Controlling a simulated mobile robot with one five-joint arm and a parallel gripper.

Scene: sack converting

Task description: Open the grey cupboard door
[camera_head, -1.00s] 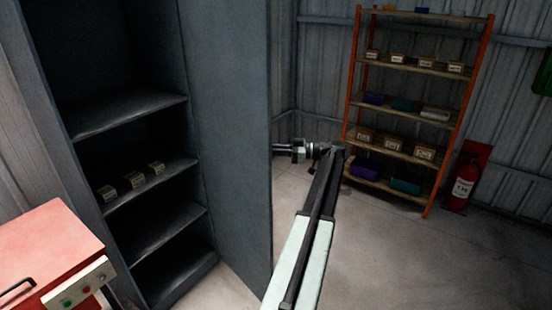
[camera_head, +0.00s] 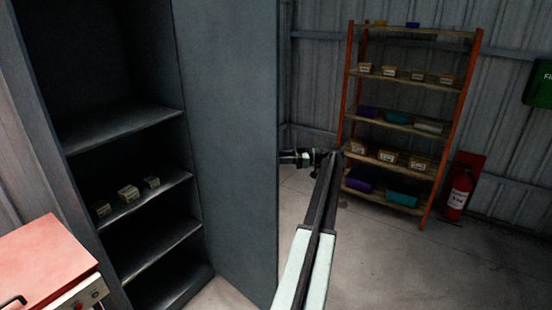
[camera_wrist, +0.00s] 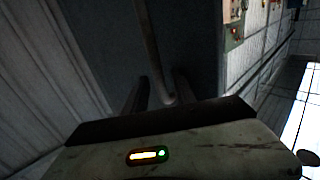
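The grey cupboard (camera_head: 190,225) stands at the left in the head view, its shelves exposed. Its grey door (camera_head: 235,130) is swung wide open and hides part of the floor and back wall. My arm reaches past the door's free edge, and my gripper (camera_head: 283,157) is at the door's far side, its tips hidden behind that edge. In the wrist view my gripper (camera_wrist: 161,95) has its two fingers apart, with the long bar handle (camera_wrist: 148,40) between them. The bar lies close to the right finger, with a small gap on the left. The door panel (camera_wrist: 98,45) is behind it.
A red-topped cabinet (camera_head: 45,255) is at the lower left. An orange-framed shelf rack (camera_head: 408,133) with boxes and bins stands at the back, with a fire extinguisher (camera_head: 459,192) to its right. The floor (camera_head: 390,265) on the right is clear.

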